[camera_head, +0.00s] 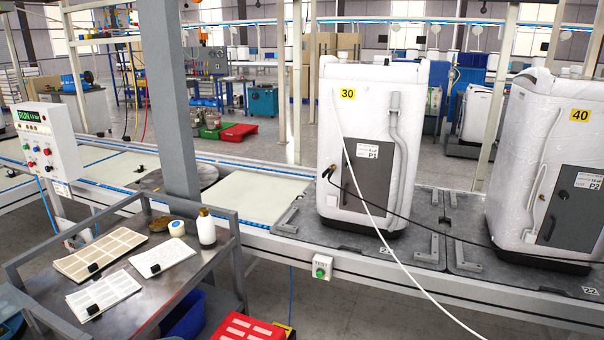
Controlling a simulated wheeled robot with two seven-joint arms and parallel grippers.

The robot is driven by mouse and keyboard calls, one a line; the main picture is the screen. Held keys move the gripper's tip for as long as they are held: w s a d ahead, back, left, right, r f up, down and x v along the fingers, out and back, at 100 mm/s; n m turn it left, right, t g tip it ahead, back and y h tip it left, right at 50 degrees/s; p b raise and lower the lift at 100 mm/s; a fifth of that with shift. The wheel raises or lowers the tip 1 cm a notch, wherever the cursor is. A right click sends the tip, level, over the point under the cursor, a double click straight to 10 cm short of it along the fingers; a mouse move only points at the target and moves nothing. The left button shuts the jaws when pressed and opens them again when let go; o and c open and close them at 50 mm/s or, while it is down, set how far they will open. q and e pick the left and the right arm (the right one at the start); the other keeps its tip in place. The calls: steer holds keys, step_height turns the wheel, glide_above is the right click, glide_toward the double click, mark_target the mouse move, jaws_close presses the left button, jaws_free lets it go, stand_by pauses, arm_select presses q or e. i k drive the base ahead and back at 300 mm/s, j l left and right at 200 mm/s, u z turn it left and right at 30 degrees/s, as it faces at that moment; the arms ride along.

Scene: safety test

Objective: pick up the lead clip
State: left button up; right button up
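Small black clip-like pieces (93,267) also lie on the printed sheets on the metal cart (150,295). Neither of my grippers is in view.
A white hose (400,272) hangs across the machine's front to the lower right. A second machine marked 40 (545,165) stands to the right. A control box (48,140) stands at left.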

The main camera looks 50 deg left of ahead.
mark_target(330, 170)
steer(key=i+j+u, duration=0.15)
steer(key=u, duration=0.2)
steer(key=i+u, duration=0.2)
steer(key=u, duration=0.15)
steer(key=i+u, duration=0.45)
steer(key=i, duration=0.65)
steer(key=i+l, duration=0.1)
steer(key=i, duration=0.85)
steer(key=i+j+u, duration=0.05)
